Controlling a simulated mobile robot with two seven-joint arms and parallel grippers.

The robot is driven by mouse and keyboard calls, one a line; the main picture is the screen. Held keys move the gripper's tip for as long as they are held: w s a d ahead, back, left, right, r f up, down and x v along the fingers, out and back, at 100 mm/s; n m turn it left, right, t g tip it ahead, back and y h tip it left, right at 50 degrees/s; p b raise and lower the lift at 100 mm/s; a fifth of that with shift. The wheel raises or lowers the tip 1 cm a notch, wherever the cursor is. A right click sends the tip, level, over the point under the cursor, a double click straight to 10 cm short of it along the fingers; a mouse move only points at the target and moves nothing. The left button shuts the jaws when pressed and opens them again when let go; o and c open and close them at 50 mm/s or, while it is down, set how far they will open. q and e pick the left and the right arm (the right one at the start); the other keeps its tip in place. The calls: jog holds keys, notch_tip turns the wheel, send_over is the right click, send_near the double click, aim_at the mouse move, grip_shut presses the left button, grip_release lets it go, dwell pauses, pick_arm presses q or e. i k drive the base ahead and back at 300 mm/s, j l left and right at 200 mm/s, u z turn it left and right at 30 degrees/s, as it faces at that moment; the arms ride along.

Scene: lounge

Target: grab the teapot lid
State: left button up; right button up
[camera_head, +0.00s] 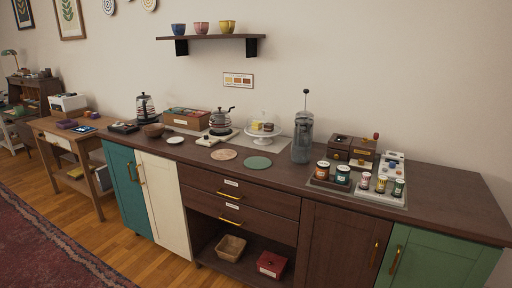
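A dark teapot (220,122) with a reddish band and a side handle stands near the back of the long counter, on a pale board or mat. Its small lid (219,110) appears to sit on top, though it is too small to tell clearly. A similar striped kettle or pot (146,108) stands further left on the counter. Neither of my grippers is in view.
The dark wood counter (440,200) carries a box of packets (188,118), a domed cake stand (264,131), a grey soda-maker-like appliance (302,138), several jars (343,174) and wooden grinders. Two round mats (257,162) leave the front middle fairly clear. A shelf (210,38) hangs above.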

aim_at(220, 112)
jog(key=i+j, duration=0.25)
jog(key=i, duration=0.2)
jog(key=i+j, duration=0.25)
jog(key=i, duration=0.25)
jog(key=i+j+z, duration=0.5)
jog(key=j, duration=0.15)
jog(key=j+z, duration=0.25)
jog(key=i+j+z, duration=0.25)
jog(key=j, duration=0.25)
jog(key=k, duration=0.1)
